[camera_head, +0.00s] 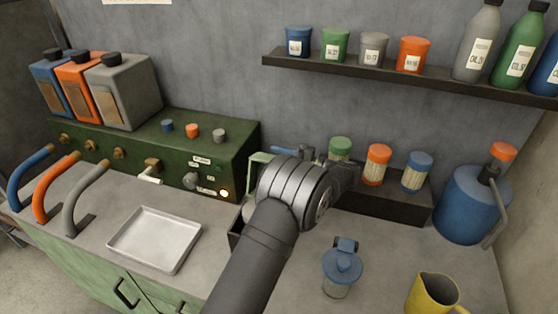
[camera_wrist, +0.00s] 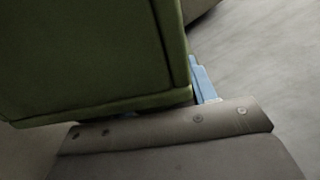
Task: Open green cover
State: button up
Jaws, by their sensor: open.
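A light green piece (camera_head: 258,163), perhaps the green cover, stands at the right end of the dark green machine (camera_head: 215,155). My arm hides much of it. My gripper (camera_wrist: 170,128) shows as a dark screwed plate along the bottom of the wrist view; its fingertips cannot be made out. A dark green panel (camera_wrist: 85,55) fills the upper left there, close to the plate; I cannot tell whether it is the cover or the machine. A narrow blue part (camera_wrist: 203,84) lies beside the panel's right edge. No held object is visible.
A metal tray (camera_head: 155,239) lies on the counter at left. A blue-lidded jar (camera_head: 342,266) and a yellow jug (camera_head: 432,294) stand in front at right. A rack (camera_head: 385,205) with several lidded jars and a blue canister (camera_head: 468,208) stand behind. A shelf (camera_head: 400,76) hangs above.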

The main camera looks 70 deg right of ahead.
jog(key=shift+c, duration=0.4)
grip_shut()
jog(key=shift+a+r+n, duration=0.45)
jog(key=shift+r+n, duration=0.25)
jog(key=shift+r, duration=0.05)
jog(key=shift+a+r+n, duration=0.4)
jog(key=shift+r+n, duration=0.3)
jog(key=shift+r, duration=0.05)
jog(key=shift+o, duration=0.4)
grip_release()
jog(key=s, duration=1.7)
jog(key=shift+s, duration=0.25)
